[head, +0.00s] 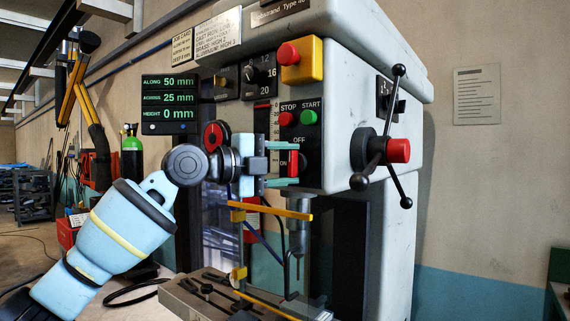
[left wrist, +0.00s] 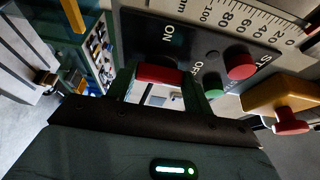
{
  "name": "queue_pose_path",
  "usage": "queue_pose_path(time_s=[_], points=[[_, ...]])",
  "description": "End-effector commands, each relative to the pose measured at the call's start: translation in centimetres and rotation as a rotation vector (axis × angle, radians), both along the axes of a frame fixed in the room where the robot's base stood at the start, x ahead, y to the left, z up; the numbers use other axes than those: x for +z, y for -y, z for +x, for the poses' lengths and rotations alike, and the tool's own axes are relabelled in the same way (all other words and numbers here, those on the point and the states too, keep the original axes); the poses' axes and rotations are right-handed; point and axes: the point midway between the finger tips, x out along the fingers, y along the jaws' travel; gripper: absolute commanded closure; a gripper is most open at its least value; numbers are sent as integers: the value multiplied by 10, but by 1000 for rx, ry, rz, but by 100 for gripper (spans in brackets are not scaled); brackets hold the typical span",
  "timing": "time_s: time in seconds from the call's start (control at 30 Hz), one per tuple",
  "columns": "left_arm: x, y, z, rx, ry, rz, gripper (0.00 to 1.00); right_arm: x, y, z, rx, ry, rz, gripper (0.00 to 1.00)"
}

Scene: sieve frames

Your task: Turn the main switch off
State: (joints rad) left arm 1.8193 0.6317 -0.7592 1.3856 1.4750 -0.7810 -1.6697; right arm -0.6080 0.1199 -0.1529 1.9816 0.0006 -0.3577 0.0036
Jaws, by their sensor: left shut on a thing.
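The main switch has a red handle (head: 293,163) on the black control panel of the drill press. The word OFF is printed above it and ON to its left in the head view. My left gripper (head: 296,164) is shut on this handle, with one green finger above it and one below. In the left wrist view the red handle (left wrist: 160,74) sits between the fingers, beside the ON and OFF words. The fingers partly hide the switch, and I cannot tell which word it points to. My right gripper is not in view.
The red STOP button (head: 286,119) and green START button (head: 308,117) sit just above the switch. A yellow box with a red button (head: 301,60) is higher up. The three-armed feed handle (head: 380,150) sticks out on the right. A yellow bar (head: 271,210) is below my gripper.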

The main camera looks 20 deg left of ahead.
Motion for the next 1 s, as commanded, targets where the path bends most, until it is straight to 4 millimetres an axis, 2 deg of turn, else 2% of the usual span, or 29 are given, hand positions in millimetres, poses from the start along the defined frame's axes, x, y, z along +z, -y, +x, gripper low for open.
queue_pose_path(time_s=[0.27, 0.3, 0.43, 0.77, 1.0], points=[[0, 0, 0, 1, 2, 4, 72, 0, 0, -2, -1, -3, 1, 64], [0, 0, 0, 1, 2, 4, 44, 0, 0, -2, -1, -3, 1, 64], [0, 0, 0, 1, 2, 2, 27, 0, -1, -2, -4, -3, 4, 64], [0, -2, -2, 1, 1, 1, 27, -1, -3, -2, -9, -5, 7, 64], [-3, -24, -24, 2, 0, 1, 27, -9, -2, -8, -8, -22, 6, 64]])
